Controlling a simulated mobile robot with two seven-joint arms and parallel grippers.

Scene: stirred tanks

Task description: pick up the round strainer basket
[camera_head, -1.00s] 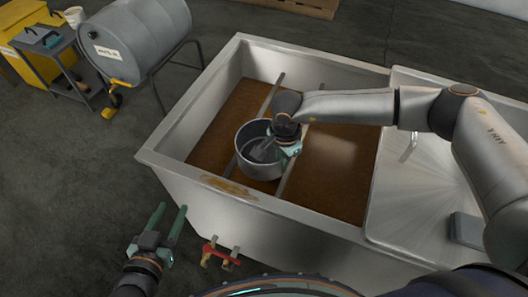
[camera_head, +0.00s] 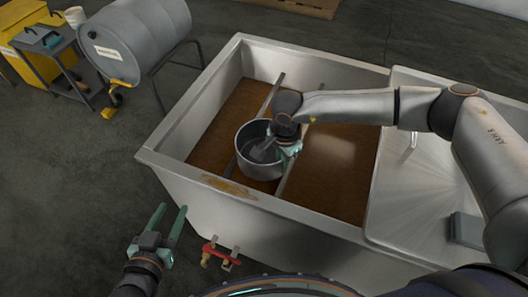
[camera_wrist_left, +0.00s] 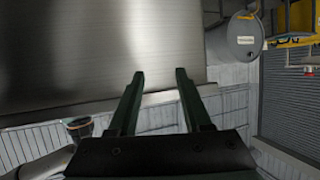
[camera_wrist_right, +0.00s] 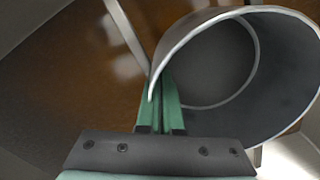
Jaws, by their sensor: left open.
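The round strainer basket (camera_head: 250,165) is a grey, open-topped metal pot. It is at the two bars across the sink-like steel tank (camera_head: 170,140), above brown liquid (camera_head: 335,180). My right gripper (camera_head: 275,150) reaches down at the basket's right side. In the right wrist view its green fingers (camera_wrist_right: 160,85) are close together, one on each side of the wall of the basket (camera_wrist_right: 285,70), which looks tilted there. Contact between basket and bars is hard to tell. My left gripper (camera_head: 172,207) is open and empty, outside the tank's front left; its fingers also show in the left wrist view (camera_wrist_left: 160,72).
A red-handled valve (camera_head: 217,252) is on the tank's front. A steel drainboard (camera_head: 420,200) with a tap adjoins on the right. A grey drum (camera_head: 140,40) on a stand and a small cart (camera_head: 60,65) stand at the back left. The floor at left is clear.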

